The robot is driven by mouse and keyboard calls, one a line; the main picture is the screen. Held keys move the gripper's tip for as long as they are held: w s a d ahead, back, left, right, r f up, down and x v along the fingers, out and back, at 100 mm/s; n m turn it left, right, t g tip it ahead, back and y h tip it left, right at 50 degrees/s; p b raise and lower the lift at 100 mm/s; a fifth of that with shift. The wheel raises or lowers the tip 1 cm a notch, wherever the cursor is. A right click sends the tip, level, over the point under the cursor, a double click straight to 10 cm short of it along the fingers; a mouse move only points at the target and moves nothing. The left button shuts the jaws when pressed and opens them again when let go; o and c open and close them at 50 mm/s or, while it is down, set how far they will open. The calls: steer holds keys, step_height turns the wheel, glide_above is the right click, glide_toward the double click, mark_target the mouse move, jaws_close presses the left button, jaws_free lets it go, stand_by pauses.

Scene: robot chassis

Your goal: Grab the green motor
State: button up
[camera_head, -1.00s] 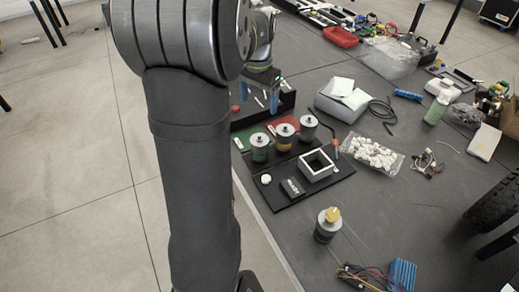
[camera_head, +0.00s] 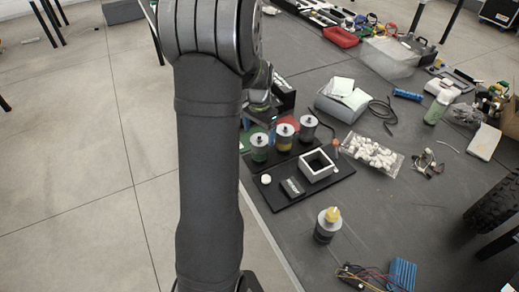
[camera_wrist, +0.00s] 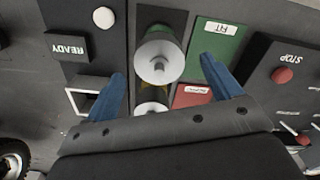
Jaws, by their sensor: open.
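The green motor (camera_head: 259,148) is a grey-topped cylinder with a green band, upright at the left end of a row of three motors on a black tray. In the wrist view, the motor (camera_wrist: 159,62) between my fingers appears to be the green one, its pale top facing me. My gripper (camera_wrist: 163,66) is open, with one blue finger to each side of this motor and gaps between. The yellow motor (camera_head: 284,138) stands beside the green one and is partly hidden by my gripper's body in the wrist view (camera_wrist: 151,108).
A third motor (camera_head: 308,128) ends the row. A white square frame (camera_head: 317,166) and a READY block (camera_head: 292,188) sit in front. The green FIT pad (camera_wrist: 217,42), a red pad (camera_wrist: 192,95) and a STOP box (camera_wrist: 284,72) lie to the right. Another motor (camera_head: 327,226) stands apart.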

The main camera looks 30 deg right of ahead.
mark_target(259, 142)
step_height(259, 142, down, 4)
steer(key=shift+d+f, duration=0.1)
steer(key=shift+f, duration=0.15)
steer(key=shift+c, duration=0.4)
steer(key=shift+r, duration=0.1)
steer(key=c, duration=1.7)
